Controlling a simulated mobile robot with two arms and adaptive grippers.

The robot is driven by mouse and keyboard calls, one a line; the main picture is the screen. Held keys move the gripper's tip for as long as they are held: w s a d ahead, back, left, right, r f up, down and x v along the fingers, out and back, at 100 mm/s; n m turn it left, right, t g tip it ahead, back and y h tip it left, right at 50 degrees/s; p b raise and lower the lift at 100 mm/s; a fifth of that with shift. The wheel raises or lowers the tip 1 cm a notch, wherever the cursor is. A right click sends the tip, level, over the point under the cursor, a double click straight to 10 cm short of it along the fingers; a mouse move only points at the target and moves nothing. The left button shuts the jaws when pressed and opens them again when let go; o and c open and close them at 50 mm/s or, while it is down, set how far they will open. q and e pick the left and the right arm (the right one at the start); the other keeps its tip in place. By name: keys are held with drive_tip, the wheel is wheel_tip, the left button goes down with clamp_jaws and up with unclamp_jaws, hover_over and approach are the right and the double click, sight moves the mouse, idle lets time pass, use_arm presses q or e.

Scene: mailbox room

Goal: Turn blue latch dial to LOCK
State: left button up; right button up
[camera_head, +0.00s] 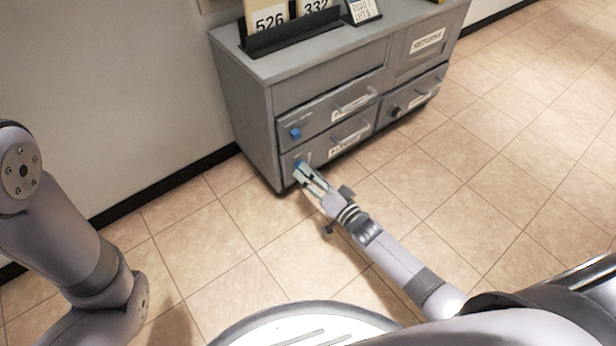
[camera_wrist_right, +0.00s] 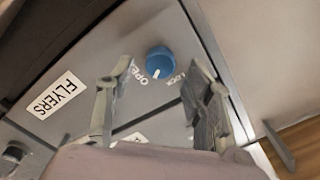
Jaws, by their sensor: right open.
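In the right wrist view a round blue latch dial (camera_wrist_right: 160,62) sits on a grey drawer front, with the printed words OPEN (camera_wrist_right: 128,75) and LOCK (camera_wrist_right: 176,79) beside it. Its white mark points towards the gap between the two words. My right gripper (camera_wrist_right: 160,78) is open, with one finger on each side of the dial; I cannot tell if they touch it. In the head view my right gripper (camera_head: 302,173) is at the blue dial (camera_head: 299,163) on the lower left drawer and partly covers it. My left gripper is out of view.
Another blue dial (camera_head: 295,133) is on the upper left drawer of the grey cabinet (camera_head: 245,115). A dark knob (camera_head: 396,111) is on the lower right drawer. Drawer handles (camera_head: 350,138) jut out. A black holder with number cards (camera_head: 290,30) stands on top. The tiled floor in front is clear.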

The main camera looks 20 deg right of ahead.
drive_tip(key=shift+x, duration=0.85)
drive_tip(key=shift+c, duration=0.3)
clamp_jaws()
